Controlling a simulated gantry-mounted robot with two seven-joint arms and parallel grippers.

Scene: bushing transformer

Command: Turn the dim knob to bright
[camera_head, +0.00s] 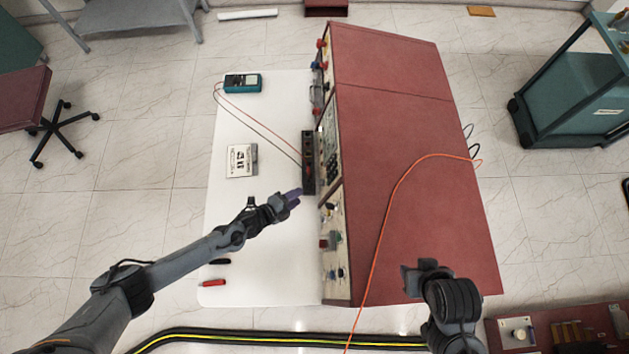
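The red console (405,165) stands on the white table, with its narrow control panel (333,240) facing left. The panel carries a dark knob (328,206), a red control (324,243) and other small knobs lower down. The labels are too small to read, so I cannot tell which one is the dim knob or how it is set. My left gripper (293,194) is just left of the panel near the dark knob, apparently short of it. Its fingers are too small to judge. My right gripper (411,279) is over the console's lower right part; its finger gap is not clear.
On the white table (270,270) are a teal meter (242,83) with leads to a black block (308,163), a white box (241,161) and a red-handled tool (214,283). An orange cable (385,215) crosses the console top.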

